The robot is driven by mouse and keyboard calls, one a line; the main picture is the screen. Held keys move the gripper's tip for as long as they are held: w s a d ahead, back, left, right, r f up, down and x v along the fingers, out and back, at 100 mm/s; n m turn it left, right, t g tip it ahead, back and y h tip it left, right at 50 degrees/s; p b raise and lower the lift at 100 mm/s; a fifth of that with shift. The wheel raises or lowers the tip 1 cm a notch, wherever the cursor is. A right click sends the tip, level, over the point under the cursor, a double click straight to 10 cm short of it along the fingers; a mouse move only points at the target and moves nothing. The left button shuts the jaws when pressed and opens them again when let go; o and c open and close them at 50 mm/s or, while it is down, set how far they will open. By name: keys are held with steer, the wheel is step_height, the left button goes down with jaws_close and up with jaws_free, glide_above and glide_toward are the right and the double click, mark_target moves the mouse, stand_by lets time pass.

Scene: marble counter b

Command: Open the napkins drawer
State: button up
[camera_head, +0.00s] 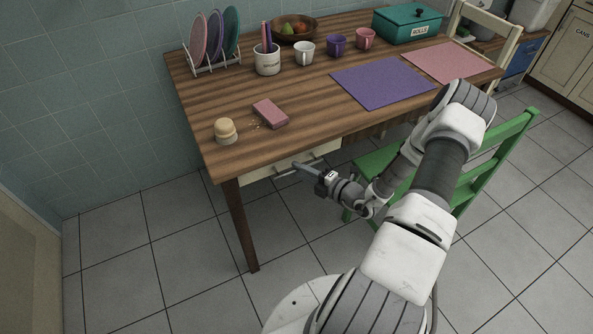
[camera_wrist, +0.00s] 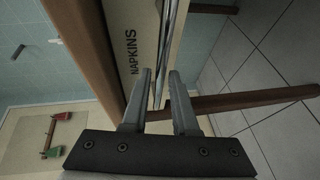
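The cream napkins drawer (camera_head: 262,174) sits under the near edge of the wooden table. In the wrist view its front (camera_wrist: 140,25) carries the word NAPKINS, turned sideways. A metal bar handle (camera_wrist: 166,40) runs along the drawer front, and it also shows in the head view (camera_head: 318,158). My gripper (camera_wrist: 161,72) is at the drawer front with its two fingers apart, one on each side of the bar. Touch between fingers and bar cannot be told. In the head view my gripper (camera_head: 296,165) is below the table edge. The drawer looks shut, with no clear gap.
The wooden table (camera_head: 300,95) holds a pink box (camera_head: 270,114), a round brush (camera_head: 225,130), mugs, a plate rack and purple and pink mats. A green chair (camera_head: 490,165) stands right of my gripper. A table leg (camera_head: 240,225) stands to the left.

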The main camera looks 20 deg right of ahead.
steer(key=shift+x, duration=0.85)
jaws_close()
stand_by(0.8)
